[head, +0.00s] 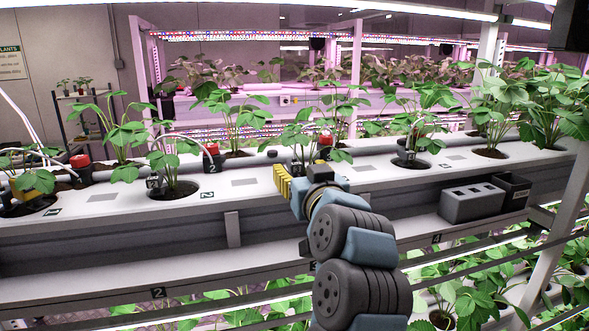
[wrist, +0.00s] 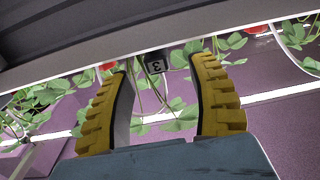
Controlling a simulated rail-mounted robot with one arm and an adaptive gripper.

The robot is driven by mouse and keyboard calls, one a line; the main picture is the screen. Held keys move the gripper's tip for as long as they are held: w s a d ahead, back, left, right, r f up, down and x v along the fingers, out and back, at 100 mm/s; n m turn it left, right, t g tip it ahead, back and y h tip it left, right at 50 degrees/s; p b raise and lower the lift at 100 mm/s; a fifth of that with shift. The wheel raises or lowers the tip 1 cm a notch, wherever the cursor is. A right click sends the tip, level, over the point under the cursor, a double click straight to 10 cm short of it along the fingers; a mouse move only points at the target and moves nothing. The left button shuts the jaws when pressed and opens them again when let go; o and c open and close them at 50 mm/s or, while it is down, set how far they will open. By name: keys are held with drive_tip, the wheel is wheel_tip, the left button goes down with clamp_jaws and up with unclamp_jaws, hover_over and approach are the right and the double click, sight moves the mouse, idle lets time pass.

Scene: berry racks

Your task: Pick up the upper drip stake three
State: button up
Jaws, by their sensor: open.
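The upper drip stake three shows in the wrist view as a small black block marked 3 (wrist: 155,64), with green stems close by. It lies between the fingertips in that picture, apart from both fingers. My gripper (wrist: 160,68) has its two yellow ribbed fingers spread wide with nothing held. In the head view my gripper (head: 283,184) is at the front edge of the upper white trough (head: 245,183), in front of the third plant (head: 296,138). The arm and gripper hide much of that plant's base, so the stake is hard to make out there.
Other strawberry plants, such as the second one (head: 176,160), stand along the trough. Red-capped fittings (head: 211,150) and thin tubes are nearby. A grey slotted holder (head: 472,203) and a black bin (head: 512,190) sit on the lower ledge at right. A rack post (head: 562,225) stands at far right.

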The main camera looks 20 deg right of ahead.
sight(297, 166)
drive_tip(key=w, duration=0.1)
drive_tip(key=p, duration=0.1)
drive_tip(key=w, duration=0.1)
drive_tip(key=shift+w+d+r, duration=0.2)
drive_tip(key=shift+w+d, duration=0.05)
drive_tip(key=shift+w, duration=0.1)
drive_tip(key=shift+w+f+p, duration=0.1)
drive_tip(key=shift+w+p, duration=0.2)
drive_tip(key=shift+w, duration=0.5)
drive_tip(key=c, duration=0.9)
